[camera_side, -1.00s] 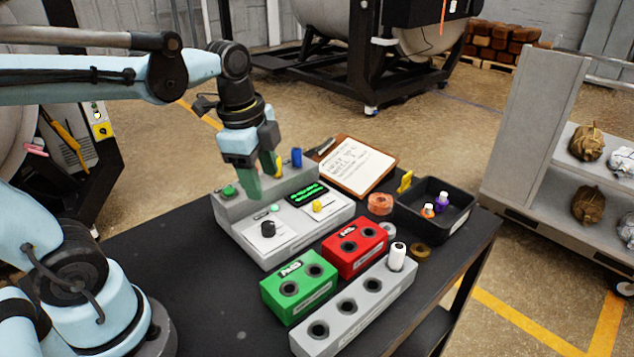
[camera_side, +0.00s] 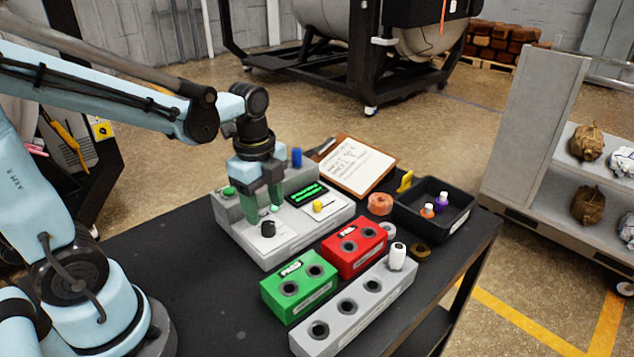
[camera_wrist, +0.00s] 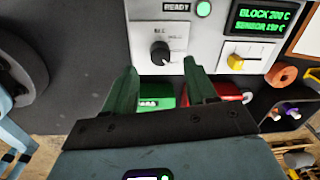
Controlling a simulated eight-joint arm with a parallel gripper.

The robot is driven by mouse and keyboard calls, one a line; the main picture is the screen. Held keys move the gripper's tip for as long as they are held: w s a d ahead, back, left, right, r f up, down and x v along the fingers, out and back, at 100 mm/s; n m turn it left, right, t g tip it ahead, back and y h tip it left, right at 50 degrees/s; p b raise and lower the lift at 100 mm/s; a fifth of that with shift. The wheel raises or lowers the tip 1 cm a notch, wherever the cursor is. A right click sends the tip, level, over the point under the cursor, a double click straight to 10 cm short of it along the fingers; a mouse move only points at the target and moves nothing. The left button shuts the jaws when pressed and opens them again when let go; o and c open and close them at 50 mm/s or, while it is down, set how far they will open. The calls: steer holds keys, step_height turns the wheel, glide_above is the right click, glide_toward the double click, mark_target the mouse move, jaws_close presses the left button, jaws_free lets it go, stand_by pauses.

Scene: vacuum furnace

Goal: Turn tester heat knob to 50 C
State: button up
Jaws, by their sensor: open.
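The tester (camera_side: 290,245) is a grey box on the black table, with a lit green display (camera_side: 306,194). My gripper (camera_side: 263,218) is open and empty, pointing down just above and behind the knob. In the wrist view its green fingers (camera_wrist: 163,78) are spread, with the knob beyond them, untouched.
A yellow slider (camera_side: 318,206) is right of the knob. A green button (camera_side: 229,191) and blue cylinder (camera_side: 297,157) are at the tester's back. Green (camera_side: 299,286) and red (camera_side: 354,248) blocks, a grey rack (camera_side: 350,312) and black tray (camera_side: 436,206) stand nearby.

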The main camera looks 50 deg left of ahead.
mark_target(268, 224)
steer(key=shift+w+f, duration=0.1)
steer(key=shift+f, duration=2.2)
jaws_close()
